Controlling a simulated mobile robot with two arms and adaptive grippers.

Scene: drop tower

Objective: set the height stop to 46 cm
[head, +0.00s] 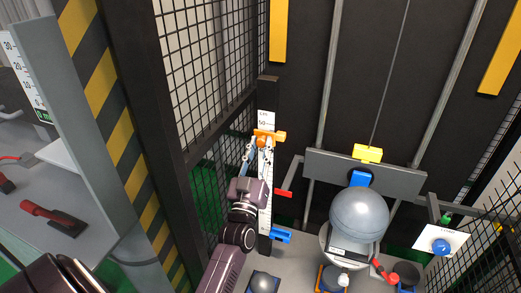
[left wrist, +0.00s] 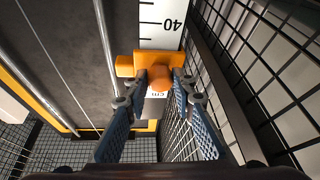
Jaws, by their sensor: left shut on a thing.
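The height stop is an orange slider (head: 278,136) on a white upright scale (head: 265,205) marked in cm. It sits just below the 50 mark in the head view. In the left wrist view, the orange stop (left wrist: 127,66) lies across the scale strip (left wrist: 162,12), with the 40 mark on the strip above it in the picture. My left gripper (head: 260,143) is shut on the stop's round orange knob, which shows between its fingertips in the left wrist view (left wrist: 159,78). The stop's exact reading edge cannot be read. My right gripper is not in view.
A wire mesh fence (head: 205,60) stands close left of the scale. A red lever (head: 284,192) and a blue block (head: 282,236) stick out on the scale's right. A grey ball (head: 359,215) hangs below a grey crossbar (head: 395,180) with a yellow block (head: 368,153).

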